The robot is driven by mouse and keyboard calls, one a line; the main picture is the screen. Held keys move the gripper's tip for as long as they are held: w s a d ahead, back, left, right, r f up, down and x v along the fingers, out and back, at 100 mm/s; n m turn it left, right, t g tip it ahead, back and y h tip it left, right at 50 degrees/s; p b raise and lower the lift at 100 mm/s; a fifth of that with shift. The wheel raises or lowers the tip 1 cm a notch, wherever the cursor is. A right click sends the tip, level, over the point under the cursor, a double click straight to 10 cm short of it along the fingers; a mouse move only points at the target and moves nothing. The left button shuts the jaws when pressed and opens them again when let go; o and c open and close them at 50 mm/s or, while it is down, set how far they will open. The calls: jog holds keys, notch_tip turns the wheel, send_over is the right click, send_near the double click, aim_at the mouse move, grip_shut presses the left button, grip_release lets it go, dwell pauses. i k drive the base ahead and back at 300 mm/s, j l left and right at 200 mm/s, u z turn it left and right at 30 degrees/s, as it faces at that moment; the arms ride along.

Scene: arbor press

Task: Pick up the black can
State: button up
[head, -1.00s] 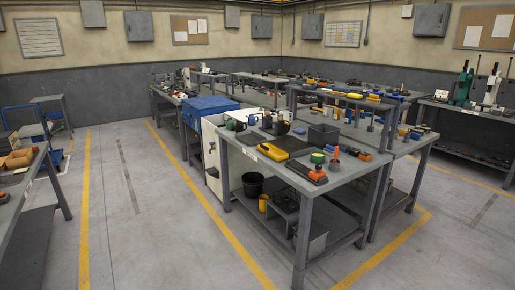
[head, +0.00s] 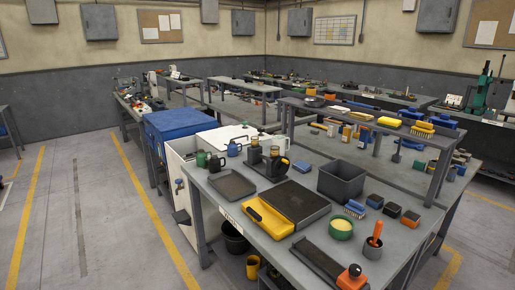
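No item is clearly recognisable as a black can. Several dark containers show in the head view. A black bucket (head: 235,238) stands on the lower shelf of the near workbench, partly hidden by the tabletop. A small dark mug (head: 216,164) stands at the left back of the tabletop, close to a green mug (head: 201,158). A dark cup (head: 373,247) holding an orange-handled tool stands near the front right. My gripper is not in view.
The near workbench (head: 215,197) also bears a yellow-and-black scale (head: 268,217), a black bin (head: 341,181), an empty dark tray (head: 232,184) and a green bowl (head: 341,228). A blue-covered cabinet (head: 178,125) stands behind. The floor (head: 110,240) at left is free.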

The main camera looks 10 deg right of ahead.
aim_at(215, 166)
jog(key=i, duration=0.2)
jog(key=i+j, duration=0.1)
jog(key=j, duration=0.3)
jog(key=i+j, duration=0.1)
jog(key=j, duration=0.3)
jog(key=i+j+u, duration=0.1)
jog(key=j, duration=0.3)
jog(key=i+j, duration=0.25)
jog(key=i, duration=0.15)
jog(key=i+j+u, duration=0.1)
jog(key=i, duration=0.3)
jog(key=i+j, duration=0.3)
jog(key=i, duration=0.15)
jog(key=i+j+u, duration=0.1)
jog(key=i, duration=0.3)
jog(key=i+l, duration=0.15)
jog(key=i, duration=0.2)
jog(key=i+l, duration=0.2)
jog(key=i, duration=0.15)
jog(key=u, duration=0.05)
